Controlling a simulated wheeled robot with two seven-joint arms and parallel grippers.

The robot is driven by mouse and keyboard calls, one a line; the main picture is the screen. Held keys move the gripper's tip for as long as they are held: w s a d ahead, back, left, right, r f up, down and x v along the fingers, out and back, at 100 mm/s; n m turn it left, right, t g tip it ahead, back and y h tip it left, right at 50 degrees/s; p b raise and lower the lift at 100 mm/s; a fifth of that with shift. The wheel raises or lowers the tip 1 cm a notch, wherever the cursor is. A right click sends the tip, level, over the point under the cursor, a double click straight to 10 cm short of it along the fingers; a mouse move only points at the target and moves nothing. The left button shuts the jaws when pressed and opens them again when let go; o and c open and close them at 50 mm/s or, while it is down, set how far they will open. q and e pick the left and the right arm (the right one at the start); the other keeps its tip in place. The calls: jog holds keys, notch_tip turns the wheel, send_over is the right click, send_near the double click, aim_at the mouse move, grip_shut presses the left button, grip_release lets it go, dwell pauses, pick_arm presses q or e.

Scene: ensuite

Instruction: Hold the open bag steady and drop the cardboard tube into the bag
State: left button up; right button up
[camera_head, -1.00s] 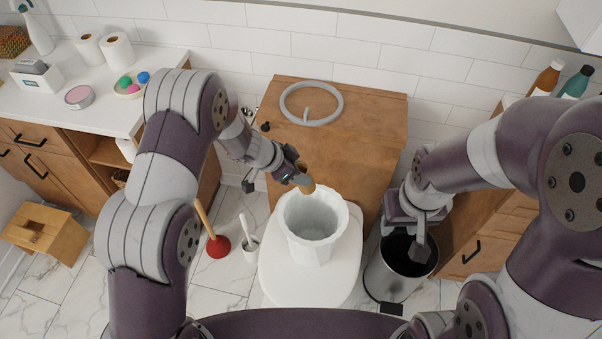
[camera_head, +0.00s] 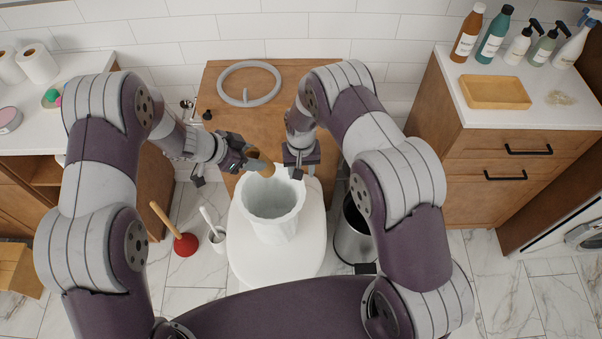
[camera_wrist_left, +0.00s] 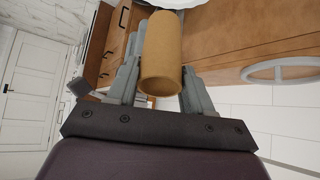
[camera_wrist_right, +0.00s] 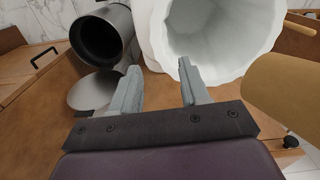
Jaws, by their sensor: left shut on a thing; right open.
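The open white bag (camera_head: 273,222) stands upright on a white surface in the head view, its mouth facing up. It also shows at the top of the right wrist view (camera_wrist_right: 211,62). My left gripper (camera_head: 250,163) is shut on the brown cardboard tube (camera_head: 262,168), at the far left of the bag's rim. The tube sits between the left fingers in the left wrist view (camera_wrist_left: 161,60) and shows at the right edge of the right wrist view (camera_wrist_right: 287,98). My right gripper (camera_wrist_right: 157,82) is open and empty, close to the bag's far right rim; I cannot tell whether it touches.
A metal bin (camera_head: 354,234) stands right of the white lid (camera_head: 245,262) under the bag. A grey ring (camera_head: 249,84) lies on the wooden cabinet behind. A red plunger (camera_head: 185,244) and a white brush (camera_head: 216,236) stand to the left. Bottles (camera_head: 493,36) stand on the right counter.

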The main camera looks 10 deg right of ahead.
aim_at(301, 189)
notch_tip(301, 189, down, 12)
jog(key=shift+r, duration=0.2)
grip_shut()
pick_arm(q)
notch_tip(301, 189, down, 11)
jog(key=shift+w+a, duration=0.2)
jog(key=shift+w, duration=0.1)
jog(key=o, duration=1.1)
jog(key=shift+c, duration=0.2)
jog(key=shift+r, duration=0.1)
jog(key=v, duration=1.2)
